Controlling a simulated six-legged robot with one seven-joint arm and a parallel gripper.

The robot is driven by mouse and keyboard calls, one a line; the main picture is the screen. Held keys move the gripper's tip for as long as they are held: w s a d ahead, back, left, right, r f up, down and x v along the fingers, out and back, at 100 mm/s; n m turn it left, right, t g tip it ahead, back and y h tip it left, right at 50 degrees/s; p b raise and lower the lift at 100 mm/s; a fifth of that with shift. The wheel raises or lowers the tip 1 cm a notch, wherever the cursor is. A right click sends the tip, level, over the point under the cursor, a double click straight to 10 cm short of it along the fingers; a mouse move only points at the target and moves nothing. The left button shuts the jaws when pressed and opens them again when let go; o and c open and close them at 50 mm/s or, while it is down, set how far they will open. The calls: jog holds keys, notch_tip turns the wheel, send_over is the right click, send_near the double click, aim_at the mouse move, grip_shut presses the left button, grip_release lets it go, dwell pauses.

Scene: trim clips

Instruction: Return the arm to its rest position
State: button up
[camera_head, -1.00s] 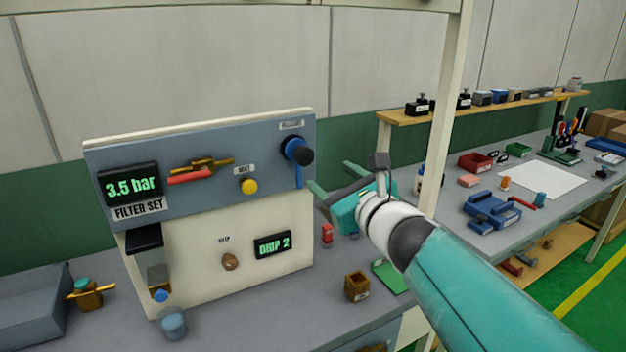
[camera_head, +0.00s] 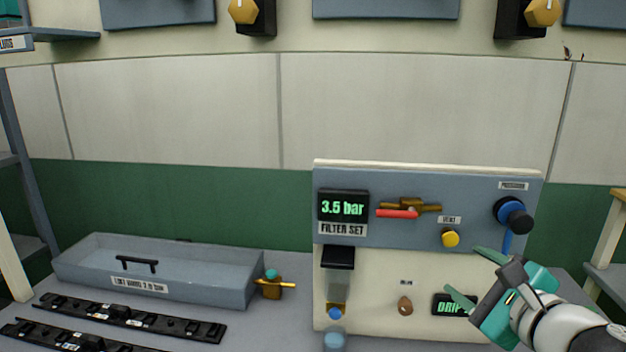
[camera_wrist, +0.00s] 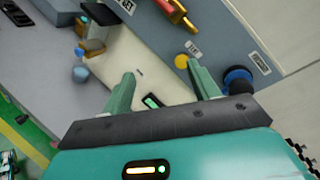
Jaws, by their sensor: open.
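My gripper (camera_head: 468,273) is at the lower right of the head view, in front of the panel (camera_head: 375,285). Its two green fingers are spread apart with nothing between them, and one finger partly covers the "DRIP 2" display (camera_head: 441,304). In the wrist view, my gripper (camera_wrist: 165,85) also shows open and empty, with the panel beyond the fingertips. I cannot tell the exact gap to the panel. My white and teal arm enters from the lower right corner.
The panel carries a blue-black knob (camera_head: 513,215), a yellow vent button (camera_head: 450,238), a red lever (camera_head: 397,213) and a "3.5 bar" display (camera_head: 342,207). A lidded grey box (camera_head: 180,283) and black strips (camera_head: 130,318) lie to the left.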

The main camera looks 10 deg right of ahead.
jog(key=s+a+f+n+g+y, duration=0.3)
jog(key=a+f+n+g, duration=0.4)
jog(key=a+n, duration=0.75)
jog(key=s+f+n+g+h, duration=0.3)
jog(key=f+n, duration=0.3)
jog(key=n, duration=0.4)
jog(key=shift+s+a+f+n+h, duration=0.25)
jog(key=shift+s+a+n+h, duration=0.1)
jog(key=shift+s+h, duration=0.3)
dwell(1.2)
